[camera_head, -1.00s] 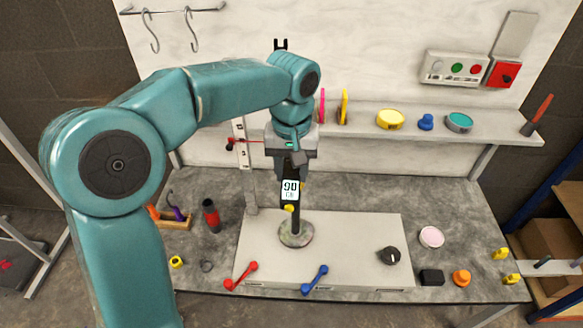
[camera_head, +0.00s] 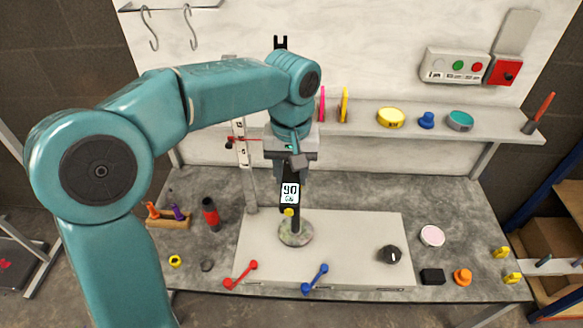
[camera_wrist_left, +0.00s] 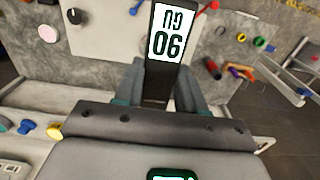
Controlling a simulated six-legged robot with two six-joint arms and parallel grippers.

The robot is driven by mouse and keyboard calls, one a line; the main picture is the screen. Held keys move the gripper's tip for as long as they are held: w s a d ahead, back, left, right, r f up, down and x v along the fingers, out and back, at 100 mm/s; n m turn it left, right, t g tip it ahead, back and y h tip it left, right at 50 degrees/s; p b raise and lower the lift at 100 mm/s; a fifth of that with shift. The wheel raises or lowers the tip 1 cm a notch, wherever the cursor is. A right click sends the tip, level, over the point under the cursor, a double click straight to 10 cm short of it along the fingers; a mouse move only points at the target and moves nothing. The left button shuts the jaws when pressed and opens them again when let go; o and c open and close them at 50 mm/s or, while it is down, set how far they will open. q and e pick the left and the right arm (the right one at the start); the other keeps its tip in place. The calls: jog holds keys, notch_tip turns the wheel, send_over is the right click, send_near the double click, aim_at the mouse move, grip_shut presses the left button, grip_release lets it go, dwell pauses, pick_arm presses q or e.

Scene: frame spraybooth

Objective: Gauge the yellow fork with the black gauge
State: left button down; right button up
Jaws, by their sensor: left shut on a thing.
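My left gripper (camera_head: 291,160) is shut on the black gauge (camera_head: 291,203), which hangs nearly upright with its white display facing the head camera. The display seems to read 90. In the left wrist view the gauge (camera_wrist_left: 156,85) stands between my two fingers (camera_wrist_left: 160,90), its display upside down. A small yellow part (camera_head: 289,212) shows at the gauge's lower end, above a round mottled base (camera_head: 296,235); I cannot tell if they touch. A slim yellow upright piece (camera_head: 344,106) stands on the shelf; I cannot tell which yellow piece is the fork. My right gripper is not in view.
A pale board (camera_head: 350,240) lies on the grey bench with a red handle (camera_head: 241,275), a blue handle (camera_head: 315,279) and a black knob (camera_head: 390,254). A red-and-black bottle (camera_head: 211,215) stands left. A shelf (camera_head: 400,132) runs behind. Bench between board and shelf is fairly clear.

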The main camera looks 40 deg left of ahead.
aim_at(289, 203)
pick_arm(q)
jog(key=shift+s+d+f+b, duration=0.1)
jog(key=shift+s+d+b, duration=0.35)
jog(key=shift+s, duration=0.4)
jog(key=shift+s+d+b, duration=0.25)
jog(key=shift+s+d, duration=0.3)
jog(key=shift+s, duration=0.25)
jog(key=shift+s+d+b, duration=0.2)
jog(key=shift+s+d, duration=0.15)
jog(key=shift+s, duration=0.25)
jog(key=shift+s+d+b, duration=0.15)
jog(key=shift+s+d, duration=0.2)
jog(key=shift+s, duration=0.2)
